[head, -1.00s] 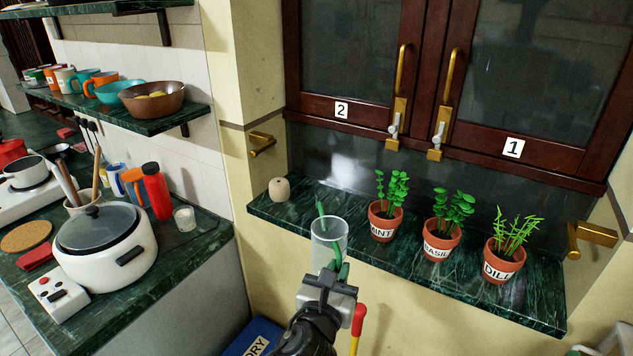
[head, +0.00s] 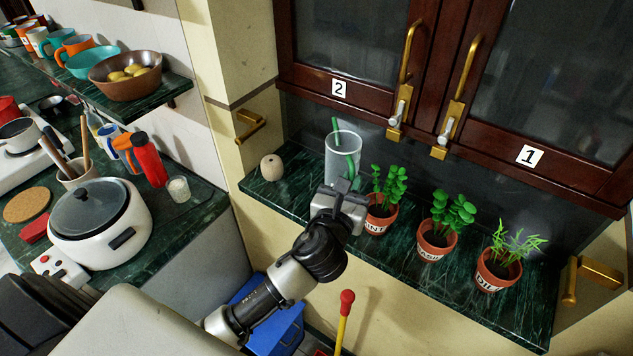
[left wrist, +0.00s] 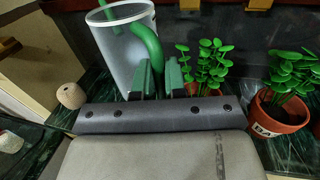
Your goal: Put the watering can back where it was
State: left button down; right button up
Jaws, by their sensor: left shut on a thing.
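The watering can (head: 342,150) is a translucent cylinder with a green spout and a green handle. My left gripper (head: 343,187) is shut on its green handle, from the front. The can is roughly upright at the dark green marble shelf (head: 290,193), between the beige round vase and the mint pot (head: 380,213). It also shows in the left wrist view (left wrist: 118,45), with the green fingers (left wrist: 158,78) at the handle. The gripper hides its lower part in the head view, so I cannot tell whether it touches the shelf. My right gripper is out of view.
The beige vase (head: 271,167) stands at the shelf's left end. The basil pot (head: 437,240) and dill pot (head: 497,270) stand right of the mint. Cabinet doors (head: 350,50) with brass handles hang above. A kitchen counter (head: 190,215) with a white cooker is at left.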

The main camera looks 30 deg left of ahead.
pick_arm(q)
jog(key=w+a+f, duration=0.1)
jog(key=a+f, duration=0.5)
jog(key=w+a+f+b, duration=0.1)
jog(key=a+f, duration=0.2)
jog(key=shift+w+a+f, duration=0.2)
jog(key=shift+w, duration=0.1)
jog(key=shift+w+f, duration=0.15)
jog(key=shift+f, duration=0.05)
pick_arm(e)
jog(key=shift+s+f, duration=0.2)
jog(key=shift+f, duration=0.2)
pick_arm(q)
jog(key=shift+f, duration=0.15)
jog(key=c, duration=1.2)
grip_release()
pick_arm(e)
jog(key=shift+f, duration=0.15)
